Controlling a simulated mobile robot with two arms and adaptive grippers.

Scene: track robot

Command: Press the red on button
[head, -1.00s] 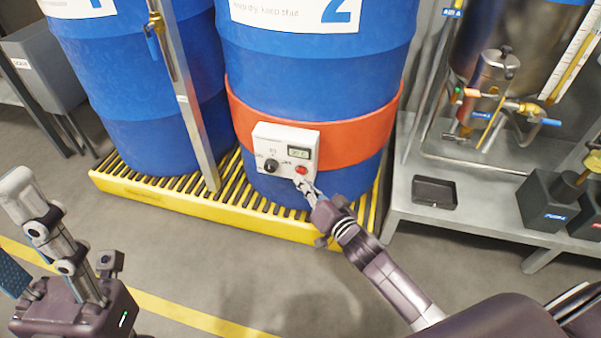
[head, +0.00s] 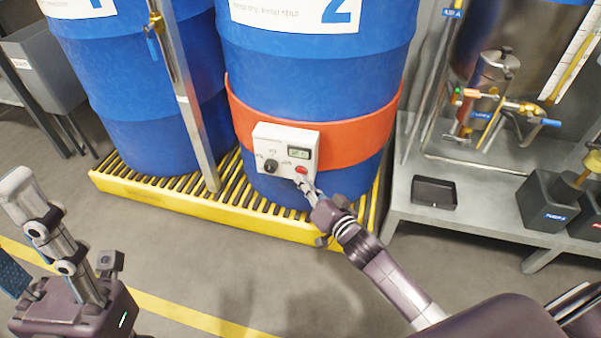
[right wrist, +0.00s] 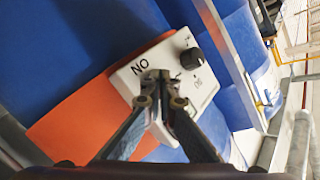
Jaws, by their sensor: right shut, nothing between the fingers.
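The white control box (head: 268,137) is fixed to the red-orange band around the blue drum marked 2. It has a black knob (head: 270,166), a small display (head: 299,153) and a red button (head: 301,170) at its lower right. My right gripper (head: 305,184) is shut and empty, with its tips at the red button. I cannot tell whether they touch it. In the right wrist view, the gripper (right wrist: 160,78) covers the spot below the "NO" lettering on the box (right wrist: 125,85), and the button is hidden.
The red-orange band (head: 360,138) circles the blue drum (head: 315,75). A yellow spill pallet (head: 150,198) holds both drums, with a metal post in front. A grey bench (head: 480,210) with a black tray (head: 434,191) stands at right. The floor in front is clear.

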